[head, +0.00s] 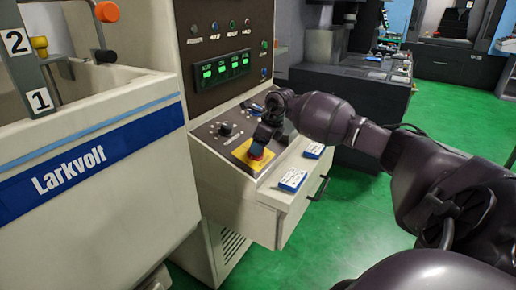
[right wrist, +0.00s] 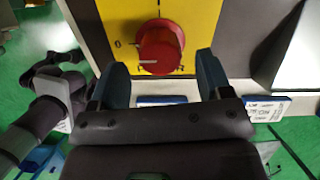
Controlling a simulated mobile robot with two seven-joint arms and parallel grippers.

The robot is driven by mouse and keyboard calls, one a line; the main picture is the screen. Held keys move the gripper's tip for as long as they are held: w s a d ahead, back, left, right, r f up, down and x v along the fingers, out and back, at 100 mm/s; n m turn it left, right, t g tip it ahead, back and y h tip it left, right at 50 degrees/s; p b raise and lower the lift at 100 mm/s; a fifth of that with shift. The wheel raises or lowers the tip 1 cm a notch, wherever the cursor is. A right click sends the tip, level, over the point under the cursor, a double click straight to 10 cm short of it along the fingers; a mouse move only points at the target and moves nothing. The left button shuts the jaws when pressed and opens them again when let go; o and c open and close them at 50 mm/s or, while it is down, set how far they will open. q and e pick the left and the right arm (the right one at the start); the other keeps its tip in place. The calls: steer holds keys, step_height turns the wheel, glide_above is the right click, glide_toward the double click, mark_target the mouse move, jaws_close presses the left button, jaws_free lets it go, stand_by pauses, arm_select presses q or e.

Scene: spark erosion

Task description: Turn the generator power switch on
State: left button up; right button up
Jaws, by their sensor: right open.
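The generator power switch is a red rotary knob (right wrist: 160,47) on a yellow plate (right wrist: 200,18). A "0" is printed left of the knob in the right wrist view, and a pale mark shows on its lower part.
The switch sits on a sloping console (head: 212,150) with a black knob (head: 226,129) at its left. Blue-and-white boxes (head: 293,180) lie on the ledge at the front right. Green displays (head: 222,70) are above. The Larkvolt tank (head: 120,150) stands left; green floor lies open at right.

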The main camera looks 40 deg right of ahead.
steer(key=shift+x, duration=1.35)
steer(key=c, duration=0.9)
